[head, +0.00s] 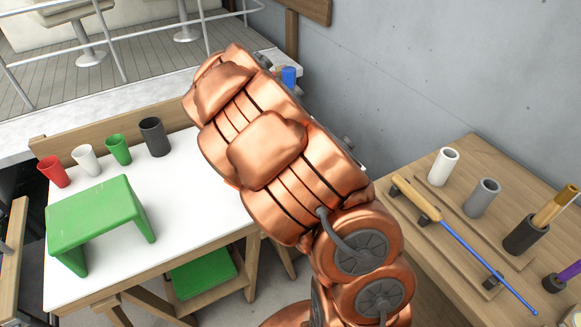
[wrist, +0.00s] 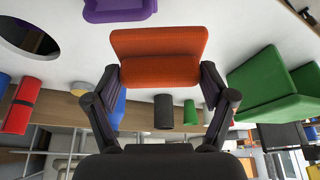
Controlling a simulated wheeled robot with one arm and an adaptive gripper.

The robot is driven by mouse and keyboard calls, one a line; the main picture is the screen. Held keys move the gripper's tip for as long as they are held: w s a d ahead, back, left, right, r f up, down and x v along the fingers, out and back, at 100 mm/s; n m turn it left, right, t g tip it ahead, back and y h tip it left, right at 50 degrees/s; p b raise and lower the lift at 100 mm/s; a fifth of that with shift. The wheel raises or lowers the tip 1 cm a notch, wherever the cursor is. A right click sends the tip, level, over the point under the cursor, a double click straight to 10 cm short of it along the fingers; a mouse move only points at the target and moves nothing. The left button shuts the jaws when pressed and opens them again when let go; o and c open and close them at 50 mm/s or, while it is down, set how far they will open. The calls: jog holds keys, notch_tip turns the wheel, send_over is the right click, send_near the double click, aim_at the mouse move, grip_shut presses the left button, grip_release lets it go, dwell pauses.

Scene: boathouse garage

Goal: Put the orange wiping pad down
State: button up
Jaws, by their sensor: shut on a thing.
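The orange wiping pad (wrist: 157,68) is in the upper middle of the wrist view, an orange block with a bent, two-faced shape. My gripper (wrist: 160,78) has one dark finger at each side of the pad and is shut on it. In the head view my copper arm crosses the middle and hides the gripper and the pad. I cannot tell from these views how high the pad is above any surface.
In the head view a white-topped table (head: 190,215) holds a green bench-shaped block (head: 95,210) and red, white, green and dark grey cups (head: 153,137). Its middle is clear. A wooden bench (head: 465,160) at right holds cups and a blue rod (head: 485,265).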

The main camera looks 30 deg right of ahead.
jog(key=d+f+n+b, duration=0.1)
jog(key=d+f+b, duration=0.1)
jog(key=d, duration=0.6)
jog(key=d+f+n+y+b, duration=0.1)
jog(key=d+f+n+b, duration=0.1)
jog(key=d, duration=0.7)
jog(key=shift+s+d+f+n+g, duration=0.2)
jog(key=shift+s+f+n+g, duration=0.15)
jog(key=shift+f, duration=0.5)
jog(key=shift+s+r+p, duration=0.15)
jog(key=shift+r+p, duration=0.05)
jog(key=shift+p, duration=0.65)
jog(key=shift+f, duration=2.7)
jog(key=shift+f, duration=0.25)
jog(key=shift+f+p, duration=0.45)
jog(key=shift+f, duration=0.05)
jog(key=shift+f, duration=0.3)
